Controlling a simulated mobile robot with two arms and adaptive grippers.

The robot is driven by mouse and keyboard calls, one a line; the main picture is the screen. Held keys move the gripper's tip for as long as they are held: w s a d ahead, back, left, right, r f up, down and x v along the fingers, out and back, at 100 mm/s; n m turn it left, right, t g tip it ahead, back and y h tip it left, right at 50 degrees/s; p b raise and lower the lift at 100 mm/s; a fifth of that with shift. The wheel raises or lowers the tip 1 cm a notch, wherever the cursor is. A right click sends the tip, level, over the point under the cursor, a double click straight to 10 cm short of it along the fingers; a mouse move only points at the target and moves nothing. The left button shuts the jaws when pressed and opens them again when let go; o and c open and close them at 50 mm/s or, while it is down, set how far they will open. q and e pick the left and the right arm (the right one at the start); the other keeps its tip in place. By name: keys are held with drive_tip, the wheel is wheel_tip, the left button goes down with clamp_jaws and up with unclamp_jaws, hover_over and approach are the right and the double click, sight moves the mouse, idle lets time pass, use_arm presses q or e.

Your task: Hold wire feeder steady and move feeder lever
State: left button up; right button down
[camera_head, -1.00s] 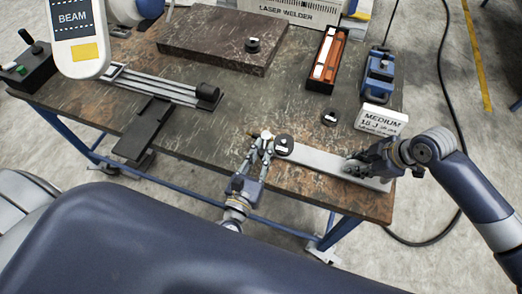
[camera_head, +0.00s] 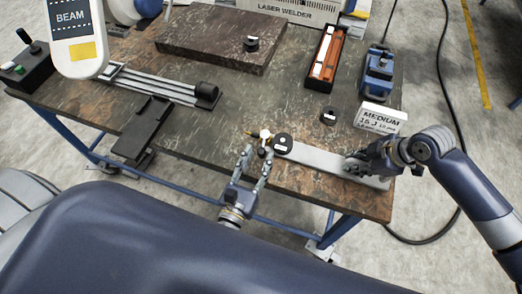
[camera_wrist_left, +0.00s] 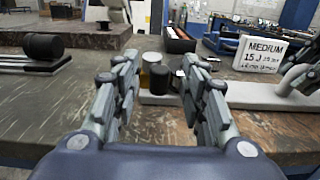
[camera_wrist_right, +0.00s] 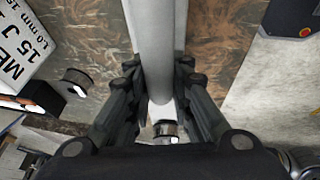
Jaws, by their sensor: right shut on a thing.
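The wire feeder is a light grey bar (camera_head: 325,162) lying along the table's front edge, with a black round knob (camera_head: 283,143) near its left end. A small pale and brass piece (camera_head: 265,134), perhaps the lever, sticks out beside the knob; it also shows in the left wrist view (camera_wrist_left: 157,78) beyond the fingertips. My left gripper (camera_head: 257,153) is open and empty, just in front of this left end. My right gripper (camera_head: 354,163) is shut on the feeder's right end. In the right wrist view the grey bar (camera_wrist_right: 160,45) runs between its fingers.
A white card reading MEDIUM 15 J (camera_head: 381,119) stands behind the feeder. A small black puck (camera_head: 328,117), a box of rods (camera_head: 326,60) and a blue device (camera_head: 378,75) are further back. A rail (camera_head: 160,88) and black tray (camera_head: 145,127) lie left.

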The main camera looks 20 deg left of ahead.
sight(260, 155)
use_arm(q)
drive_tip(key=s, duration=0.8)
drive_tip(key=shift+s, duration=0.4)
drive_tip(key=w, duration=1.2)
drive_tip(key=shift+d, duration=0.1)
clamp_jaws()
